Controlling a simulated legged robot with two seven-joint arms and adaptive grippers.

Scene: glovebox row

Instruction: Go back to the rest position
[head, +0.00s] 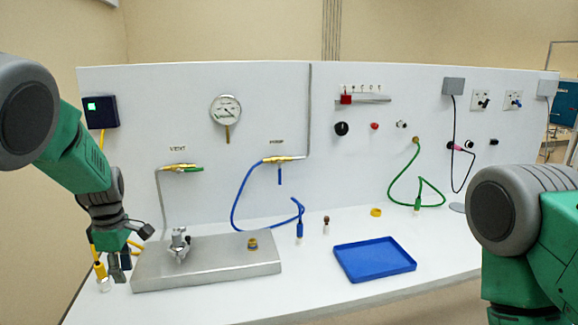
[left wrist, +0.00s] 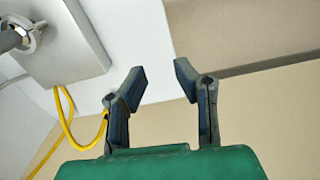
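My left gripper (head: 122,252) hangs at the left of the head view, beside the left end of the steel base plate (head: 207,273). In the left wrist view my left gripper (left wrist: 160,78) has its two fingers apart with nothing between them. My right arm shows at the right edge of the head view as a grey and green link; its gripper is out of the picture.
A white bench holds a blue tray (head: 375,260), a yellow ring (head: 376,212) and a blue hose end (head: 299,229). A metal fitting (head: 179,244) stands on the base plate. A yellow cable (left wrist: 66,118) runs near my left gripper. The white panel (head: 300,110) stands behind.

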